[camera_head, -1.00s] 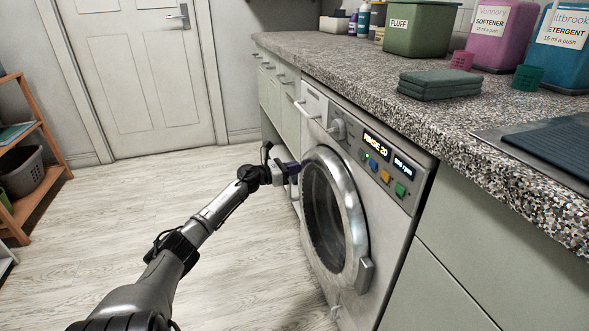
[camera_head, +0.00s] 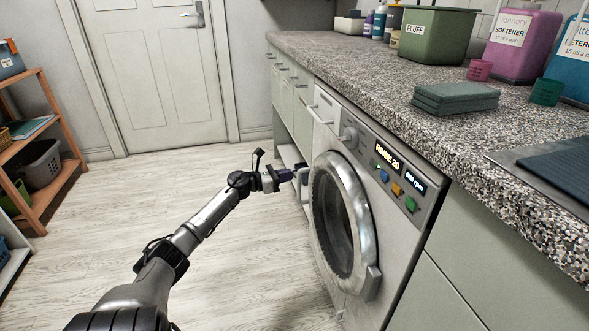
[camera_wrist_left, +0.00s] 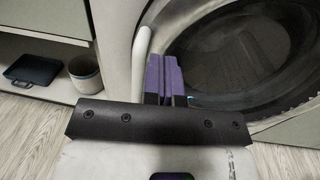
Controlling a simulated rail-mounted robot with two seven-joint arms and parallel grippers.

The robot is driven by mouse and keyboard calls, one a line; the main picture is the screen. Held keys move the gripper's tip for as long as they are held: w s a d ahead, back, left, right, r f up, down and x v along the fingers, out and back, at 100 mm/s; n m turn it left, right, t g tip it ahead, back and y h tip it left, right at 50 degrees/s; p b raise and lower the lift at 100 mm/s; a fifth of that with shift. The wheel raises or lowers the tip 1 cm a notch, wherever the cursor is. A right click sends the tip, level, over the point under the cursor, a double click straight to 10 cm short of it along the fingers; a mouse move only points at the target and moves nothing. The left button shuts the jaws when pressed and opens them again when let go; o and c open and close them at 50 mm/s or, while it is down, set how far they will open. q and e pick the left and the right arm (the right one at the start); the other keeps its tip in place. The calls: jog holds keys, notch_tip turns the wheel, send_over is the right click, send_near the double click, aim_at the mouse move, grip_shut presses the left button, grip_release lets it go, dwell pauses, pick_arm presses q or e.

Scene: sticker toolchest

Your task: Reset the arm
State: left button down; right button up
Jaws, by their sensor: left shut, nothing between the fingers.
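My left gripper (camera_head: 300,174) reaches in from the left in the head view and is at the left edge of the washing machine's round door. In the left wrist view its purple fingers (camera_wrist_left: 164,76) are together with nothing between them, in front of the door glass. I cannot tell whether the fingertips touch the machine. The washing machine (camera_head: 345,215) has its door closed or nearly so, and its display reads RINSE 20. My right gripper is in neither view.
The speckled countertop (camera_head: 400,75) runs above the machine, with folded green cloths (camera_head: 455,97) and a green FLUFF bin (camera_head: 436,35) on it. A wooden shelf (camera_head: 50,150) stands at left. An open cubby holds a cup (camera_wrist_left: 86,75) and a dark case (camera_wrist_left: 34,69). The floor left is clear.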

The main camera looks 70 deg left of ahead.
pick_arm(q)
jog(key=s+p, duration=0.2)
jog(key=s, duration=0.5)
jog(key=shift+s+a, duration=0.2)
jog(key=shift+s, duration=0.05)
jog(key=shift+w+r, duration=0.1)
jog(key=shift+r, duration=0.05)
